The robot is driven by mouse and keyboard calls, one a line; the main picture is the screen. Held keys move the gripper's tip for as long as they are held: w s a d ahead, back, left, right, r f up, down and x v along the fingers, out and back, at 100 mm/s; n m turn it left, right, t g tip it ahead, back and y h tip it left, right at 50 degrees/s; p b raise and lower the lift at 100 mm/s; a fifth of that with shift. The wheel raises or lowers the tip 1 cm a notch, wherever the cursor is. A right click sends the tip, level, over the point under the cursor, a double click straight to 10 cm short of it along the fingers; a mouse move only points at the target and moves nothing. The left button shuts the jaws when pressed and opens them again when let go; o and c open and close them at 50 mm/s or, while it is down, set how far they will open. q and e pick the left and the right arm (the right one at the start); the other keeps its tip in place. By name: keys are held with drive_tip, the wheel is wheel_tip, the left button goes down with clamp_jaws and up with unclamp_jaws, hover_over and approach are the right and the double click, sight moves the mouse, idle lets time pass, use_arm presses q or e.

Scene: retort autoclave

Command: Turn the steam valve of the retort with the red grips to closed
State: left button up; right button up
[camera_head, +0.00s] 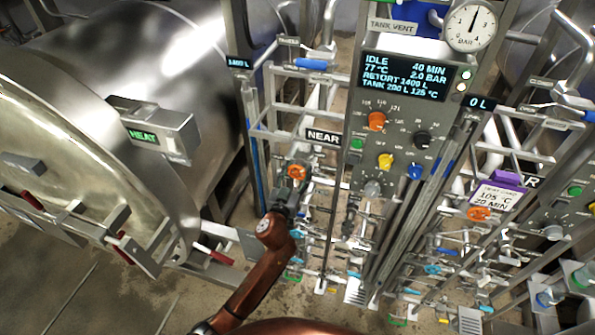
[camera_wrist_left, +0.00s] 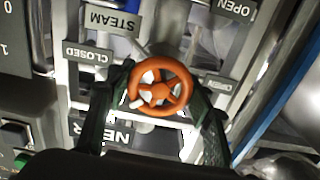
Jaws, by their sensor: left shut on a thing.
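The retort with the red grips (camera_head: 130,110) is the large steel vessel at the left in the head view. A red grip (camera_head: 214,256) shows on its door edge. My left gripper (camera_head: 288,192) is shut on this wheel. In the left wrist view the wheel (camera_wrist_left: 160,92) lies between the two dark fingers, with STEAM (camera_wrist_left: 112,20) and CLOSED (camera_wrist_left: 88,54) plates beside it. My right gripper is not in view.
A control panel (camera_head: 395,125) with coloured knobs and a lit display stands right of the wheel. A second orange handwheel (camera_head: 478,214) is on the right rack. Pipes and small blue-handled valves crowd the wheel. Open floor (camera_head: 110,290) shows at the lower left.

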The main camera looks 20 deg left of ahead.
use_arm(q)
drive_tip(key=m, duration=0.4)
drive_tip(key=shift+p, duration=0.4)
drive_tip(key=shift+m+p, duration=0.4)
drive_tip(key=shift+m, duration=1.9)
drive_tip(key=o, duration=1.2)
drive_tip(key=shift+s, duration=0.15)
drive_tip(key=s, duration=1.1)
drive_tip(key=shift+s+a, duration=0.2)
drive_tip(key=shift+s, duration=0.2)
